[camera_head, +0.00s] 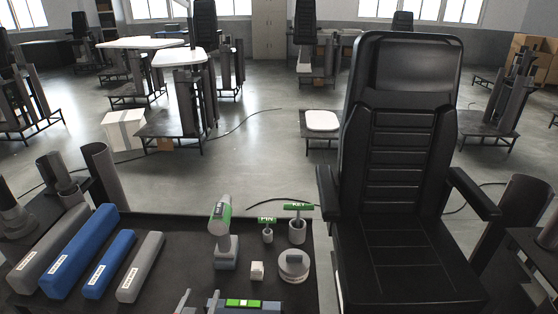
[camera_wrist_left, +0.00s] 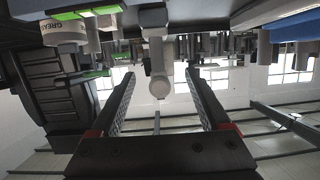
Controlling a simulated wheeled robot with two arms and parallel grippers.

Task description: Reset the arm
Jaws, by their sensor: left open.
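My left gripper (camera_head: 198,301) shows at the bottom edge of the head view, its two fingertips apart, over the near edge of the black table (camera_head: 175,275). In the left wrist view my left gripper (camera_wrist_left: 160,95) has its dark fingers spread wide with nothing held between them. That view is upside down; a grey rounded tool (camera_wrist_left: 160,85) hangs in the gap between the fingers, farther off. Most of my left arm is hidden below the head view. My right gripper is not in view.
On the table are blue and grey blocks (camera_head: 82,252), a green-and-grey drill (camera_head: 222,230), PIN (camera_head: 267,228) and KEY (camera_head: 297,222) tools in holders, a round grey can (camera_head: 294,266) and a green-topped bar (camera_head: 243,303). A black seat (camera_head: 400,180) stands close on the right.

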